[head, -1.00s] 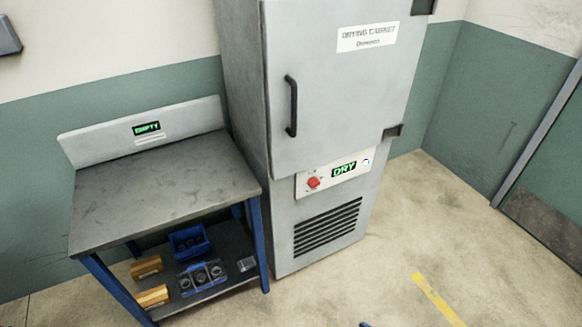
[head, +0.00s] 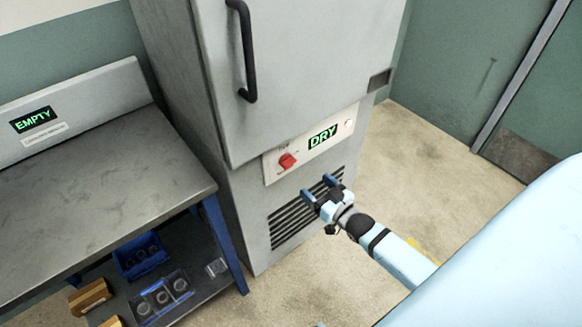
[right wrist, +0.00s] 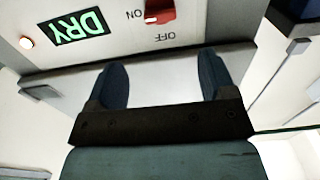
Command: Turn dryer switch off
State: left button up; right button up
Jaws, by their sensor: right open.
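The drying cabinet's red rotary switch (head: 287,160) sits on a white control panel (head: 275,176), left of a green "DRY" display (head: 323,137). The right wrist view also shows the red switch (right wrist: 160,12) at its top edge, partly cut off, with "ON" and "OFF" printed near it. The "DRY" display (right wrist: 77,27) appears there too. My right gripper (head: 321,187) is open and empty, in front of the vent slats, below and to the right of the switch. Its two fingers (right wrist: 163,85) are spread apart in the right wrist view. My left gripper is out of view.
The drying cabinet (head: 180,70) has a black door handle (head: 248,60). A grey workbench (head: 100,185) with an "EMPTY" sign (head: 34,120) stands left. Its lower shelf holds a blue bin (head: 139,256) and a clear tray (head: 160,300). Floor is clear right of the cabinet.

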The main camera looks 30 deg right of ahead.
aim_at(292, 164)
jog(key=w, duration=0.7)
jog(key=w+a, duration=0.1)
jog(key=w, duration=0.3)
jog(key=shift+w, duration=0.25)
jog(key=shift+c, duration=0.2)
jog(key=c, duration=0.9)
